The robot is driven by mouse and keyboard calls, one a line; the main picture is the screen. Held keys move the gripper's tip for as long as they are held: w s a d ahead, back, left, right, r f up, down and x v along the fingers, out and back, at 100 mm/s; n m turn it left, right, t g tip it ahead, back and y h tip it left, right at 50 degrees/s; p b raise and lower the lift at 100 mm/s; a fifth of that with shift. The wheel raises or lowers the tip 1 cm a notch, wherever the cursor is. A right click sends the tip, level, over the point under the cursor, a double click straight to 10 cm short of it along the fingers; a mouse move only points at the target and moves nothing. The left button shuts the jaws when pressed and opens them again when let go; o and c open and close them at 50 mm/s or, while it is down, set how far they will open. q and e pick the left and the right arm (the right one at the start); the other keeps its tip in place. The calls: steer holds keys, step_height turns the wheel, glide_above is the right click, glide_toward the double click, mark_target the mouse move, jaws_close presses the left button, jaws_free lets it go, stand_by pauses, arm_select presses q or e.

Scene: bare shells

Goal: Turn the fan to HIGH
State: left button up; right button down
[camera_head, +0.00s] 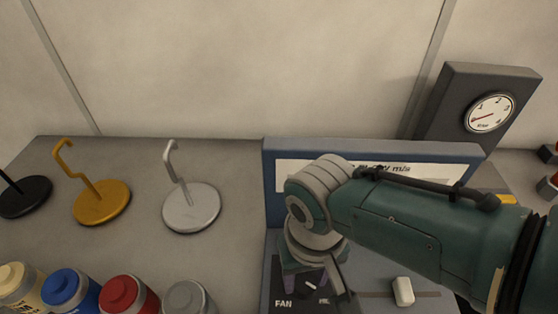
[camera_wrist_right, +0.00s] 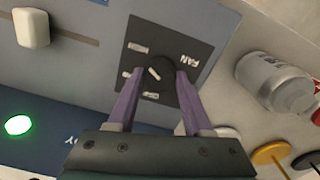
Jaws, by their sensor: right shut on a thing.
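The dark fan knob (camera_wrist_right: 160,64) sits on a dark square plate marked FAN (camera_wrist_right: 188,58), with small labels around it that I cannot read for sure. A white mark on the knob lies slanted. My right gripper (camera_wrist_right: 163,75) has its purple fingers on either side of the knob and is shut on it. In the head view the knob (camera_head: 313,288) shows at the bottom, partly covered by my right arm and its fingers. The FAN plate (camera_head: 285,290) is on the blue-grey console. My left gripper is in neither view.
A white slider (camera_head: 403,291) is right of the plate. The console's upright display (camera_head: 285,176) is partly hidden by my arm. A gauge (camera_head: 489,113) stands behind. Black, gold and silver hooked stands (camera_head: 191,208) and several jars (camera_head: 129,295) are left. A green light (camera_wrist_right: 18,124) is lit.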

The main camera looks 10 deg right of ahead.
mark_target(305, 282)
steer(key=shift+c, duration=1.5)
jaws_free()
steer(key=shift+r, duration=0.1)
steer(key=shift+r+p, duration=0.35)
step_height(305, 282, up, 8)
steer(key=p, duration=0.4)
steer(key=shift+f, duration=0.2)
steer(key=shift+r, duration=0.75)
